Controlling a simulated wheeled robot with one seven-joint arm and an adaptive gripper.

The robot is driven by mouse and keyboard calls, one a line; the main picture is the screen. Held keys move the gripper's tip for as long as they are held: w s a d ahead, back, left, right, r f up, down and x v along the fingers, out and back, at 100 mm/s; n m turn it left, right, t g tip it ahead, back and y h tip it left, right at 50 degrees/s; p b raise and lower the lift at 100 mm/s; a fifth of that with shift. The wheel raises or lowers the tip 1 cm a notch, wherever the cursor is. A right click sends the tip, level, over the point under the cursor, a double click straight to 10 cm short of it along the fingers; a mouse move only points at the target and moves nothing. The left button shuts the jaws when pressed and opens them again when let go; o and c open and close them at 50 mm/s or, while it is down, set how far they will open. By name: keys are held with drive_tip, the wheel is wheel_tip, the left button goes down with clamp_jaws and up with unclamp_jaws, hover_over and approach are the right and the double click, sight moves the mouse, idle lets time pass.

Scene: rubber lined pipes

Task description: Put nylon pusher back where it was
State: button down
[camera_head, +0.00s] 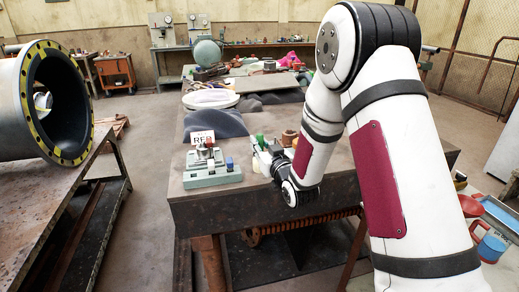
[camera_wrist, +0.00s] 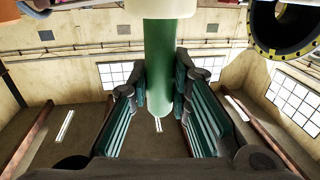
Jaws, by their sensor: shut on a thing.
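A smooth green rod (camera_wrist: 166,60), which I take for the nylon pusher, stands between the ribbed green finger pads of my gripper (camera_wrist: 166,92) in the wrist view. The fingers are shut on it, and its rounded end points down in that picture. It widens into a paler part at the top edge. In the head view my gripper (camera_head: 264,154) is at the front of the workbench, just right of a grey-green fixture (camera_head: 208,176). A small green piece (camera_head: 260,140) shows there. My wrist hides part of this spot, so I cannot tell what touches the bench.
A large flanged pipe (camera_head: 31,108) lies on the left table. A clear floor gap separates the tables.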

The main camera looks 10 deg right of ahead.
drive_tip(key=w+d+f, duration=0.1)
drive_tip(key=w+f, duration=0.3)
drive_tip(key=w, duration=0.1)
drive_tip(key=shift+w, duration=0.2)
idle(0.3)
drive_tip(key=shift+f, duration=0.15)
drive_tip(key=c, duration=1.5)
unclamp_jaws()
drive_tip(key=shift+o, duration=0.2)
